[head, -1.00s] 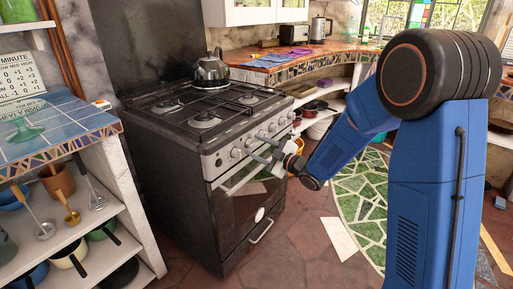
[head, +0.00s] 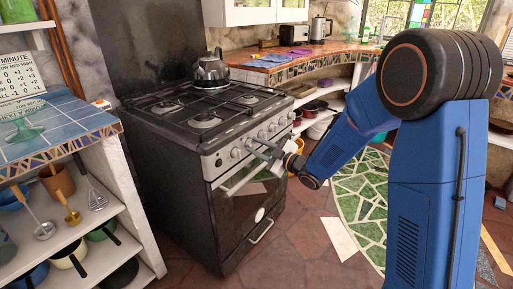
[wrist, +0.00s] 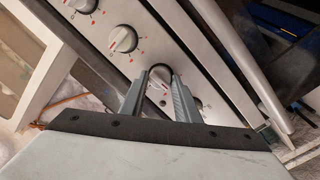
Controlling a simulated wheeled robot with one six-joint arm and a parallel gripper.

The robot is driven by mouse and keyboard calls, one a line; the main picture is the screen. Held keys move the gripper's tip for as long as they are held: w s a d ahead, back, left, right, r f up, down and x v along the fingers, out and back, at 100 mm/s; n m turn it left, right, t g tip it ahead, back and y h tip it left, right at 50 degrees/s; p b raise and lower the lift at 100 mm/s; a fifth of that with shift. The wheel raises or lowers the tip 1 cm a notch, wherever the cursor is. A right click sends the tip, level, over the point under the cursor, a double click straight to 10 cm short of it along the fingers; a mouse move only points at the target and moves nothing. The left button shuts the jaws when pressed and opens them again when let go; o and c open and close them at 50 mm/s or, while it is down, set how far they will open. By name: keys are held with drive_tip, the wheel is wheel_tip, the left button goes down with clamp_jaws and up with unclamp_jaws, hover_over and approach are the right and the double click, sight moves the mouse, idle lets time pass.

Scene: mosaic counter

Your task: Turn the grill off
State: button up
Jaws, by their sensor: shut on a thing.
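The black and silver stove (head: 215,140) stands against the wall in the head view, with a row of knobs along its front panel. My gripper (head: 257,148) is at this panel, reaching in from the right. In the wrist view its two grey fingers (wrist: 161,88) are on either side of one round knob (wrist: 160,75), shut on it. Another knob (wrist: 123,39) with red marks around it is up and left of the held one. A further knob (wrist: 83,4) is cut by the top edge. Part of the panel beyond the fingers is hidden.
A kettle (head: 210,71) stands on the hob at the back. The oven door handle (head: 262,231) is below the panel. A tiled shelf unit (head: 75,125) stands left of the stove, and a curved counter (head: 300,62) is behind. The floor in front is open.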

drive_tip(key=m, duration=0.5)
drive_tip(key=m+g, duration=0.1)
drive_tip(key=m, duration=0.3)
drive_tip(key=shift+d, duration=0.1)
drive_tip(key=m, duration=0.4)
drive_tip(key=shift+w+r, duration=0.1)
drive_tip(key=shift+w+m+g, duration=0.1)
drive_tip(key=shift+m+g, duration=0.4)
drive_tip(key=shift+m, duration=1.7)
drive_tip(key=shift+d+y, duration=0.1)
drive_tip(key=shift+y, duration=0.2)
drive_tip(key=o, duration=1)
drive_tip(key=shift+d, duration=0.1)
drive_tip(key=v, duration=1.7)
drive_tip(key=shift+s+r, duration=0.1)
drive_tip(key=shift+s, duration=0.1)
